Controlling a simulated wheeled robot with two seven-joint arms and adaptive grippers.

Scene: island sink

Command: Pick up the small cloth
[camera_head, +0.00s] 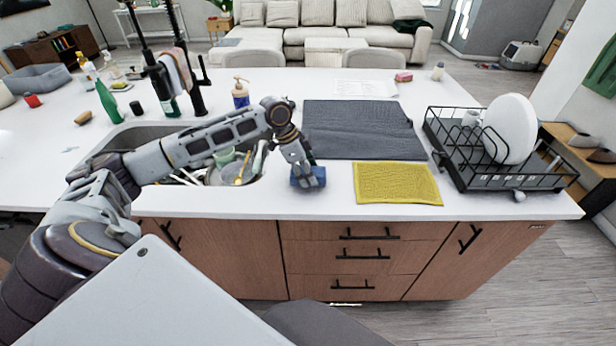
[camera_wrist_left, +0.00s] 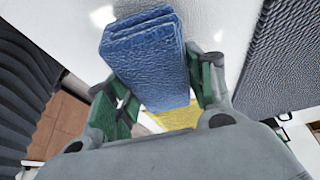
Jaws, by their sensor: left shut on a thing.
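A small folded blue cloth (camera_head: 312,179) is at the front edge of the counter, left of a flat yellow cloth (camera_head: 398,184). My left gripper (camera_head: 303,172) is over the blue cloth and shut on it. In the left wrist view the blue cloth (camera_wrist_left: 145,55) sits between the two green-padded fingers (camera_wrist_left: 165,92), with its long end sticking out beyond them. A strip of the yellow cloth (camera_wrist_left: 176,118) shows behind it. Whether the blue cloth touches the counter is hard to tell. My right gripper is not in view.
A sink (camera_head: 152,137) with dishes lies to the left, under my left arm. A dark grey mat (camera_head: 362,130) lies behind the yellow cloth. A black dish rack (camera_head: 505,180) with a white plate (camera_head: 511,128) stands at the right. A soap bottle (camera_head: 240,93) stands behind the sink.

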